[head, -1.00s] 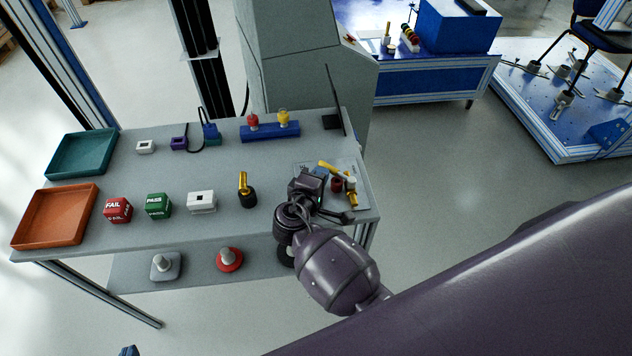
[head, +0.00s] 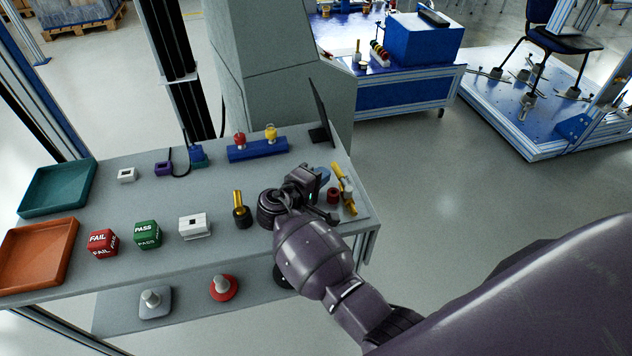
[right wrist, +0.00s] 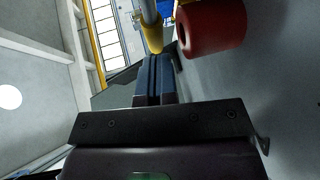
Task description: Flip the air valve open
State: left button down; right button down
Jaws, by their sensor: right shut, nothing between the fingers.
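The air valve sits at the right end of the grey table, with a yellow lever (head: 338,173) and a pale metal body (head: 348,198). Its lever slants along the table's right edge. A red cylinder (head: 333,196) stands beside it. My right gripper (head: 323,174) is shut and empty, its bluish fingertips close to the lever's left side. In the right wrist view the shut fingers (right wrist: 154,78) point at a yellow end (right wrist: 152,34) on a pale rod, with the red cylinder (right wrist: 212,28) to the right. I cannot tell whether they touch. My left gripper is not in view.
A dark upright panel (head: 320,113) stands behind the valve. A black-and-gold fitting (head: 240,212), white block (head: 194,226), green PASS cube (head: 148,234) and red FAIL cube (head: 102,243) stand left of my arm. A blue rack (head: 257,150) is at the back.

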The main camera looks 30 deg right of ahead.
jog(key=shift+w+d+r, duration=0.15)
jog(key=shift+w+d, duration=0.2)
jog(key=shift+d, duration=0.4)
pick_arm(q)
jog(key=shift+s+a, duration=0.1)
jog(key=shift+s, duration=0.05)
pick_arm(e)
jog(key=shift+d, duration=0.35)
